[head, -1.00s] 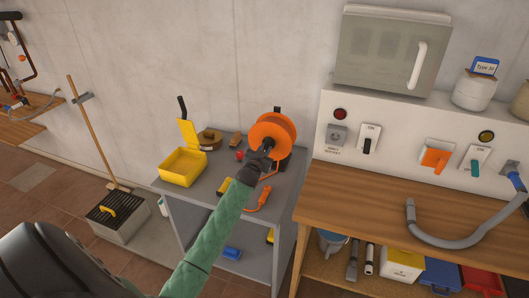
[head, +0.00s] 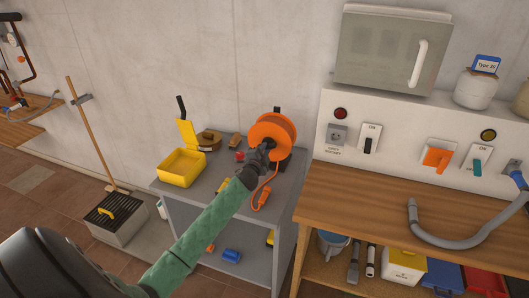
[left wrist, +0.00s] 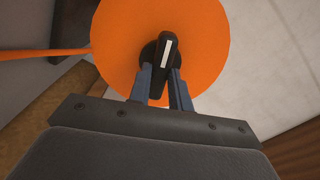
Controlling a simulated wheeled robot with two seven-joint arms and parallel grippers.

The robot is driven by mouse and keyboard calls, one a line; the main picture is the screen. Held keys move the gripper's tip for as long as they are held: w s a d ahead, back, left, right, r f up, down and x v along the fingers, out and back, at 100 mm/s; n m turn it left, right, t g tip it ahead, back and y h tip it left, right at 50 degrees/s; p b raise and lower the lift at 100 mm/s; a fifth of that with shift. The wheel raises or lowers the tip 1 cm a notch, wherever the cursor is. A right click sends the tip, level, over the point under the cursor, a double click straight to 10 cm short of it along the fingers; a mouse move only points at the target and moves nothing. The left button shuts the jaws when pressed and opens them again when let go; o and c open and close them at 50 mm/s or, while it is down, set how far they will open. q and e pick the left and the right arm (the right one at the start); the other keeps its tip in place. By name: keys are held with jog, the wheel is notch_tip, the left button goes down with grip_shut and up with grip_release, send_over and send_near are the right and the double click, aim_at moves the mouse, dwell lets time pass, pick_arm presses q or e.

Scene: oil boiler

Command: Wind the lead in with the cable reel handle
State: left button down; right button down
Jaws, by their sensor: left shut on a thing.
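The orange cable reel (head: 272,127) stands on the grey shelf unit, and its round face fills the upper middle of the left wrist view (left wrist: 220,45). Its black handle (left wrist: 163,62), with a white stripe, is at the reel's middle. My left gripper (head: 264,148) is at the reel's front, and its two fingers (left wrist: 163,85) are closed around the handle. The orange lead (head: 272,180) hangs from the reel to an orange connector (head: 262,198) lying on the shelf top. In the head view my gripper hides the handle. My right gripper is not in view.
A yellow open box (head: 181,167), a brown roll (head: 209,140) and small items share the grey shelf top (head: 219,172). A wooden workbench (head: 370,203) with a grey hose (head: 440,238) is to the right. A concrete wall is close behind.

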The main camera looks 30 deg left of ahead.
pick_arm(q)
jog(key=m, duration=0.2)
jog(key=shift+f+m, duration=0.2)
jog(key=shift+m, duration=1)
jog(key=c, duration=1.5)
grip_release()
jog(key=shift+o, duration=1.1)
jog(key=shift+s+d+b, duration=0.1)
jog(key=shift+s+b, duration=0.2)
jog(key=shift+s, duration=0.2)
jog(key=b+v, duration=0.2)
jog(key=v, duration=0.5)
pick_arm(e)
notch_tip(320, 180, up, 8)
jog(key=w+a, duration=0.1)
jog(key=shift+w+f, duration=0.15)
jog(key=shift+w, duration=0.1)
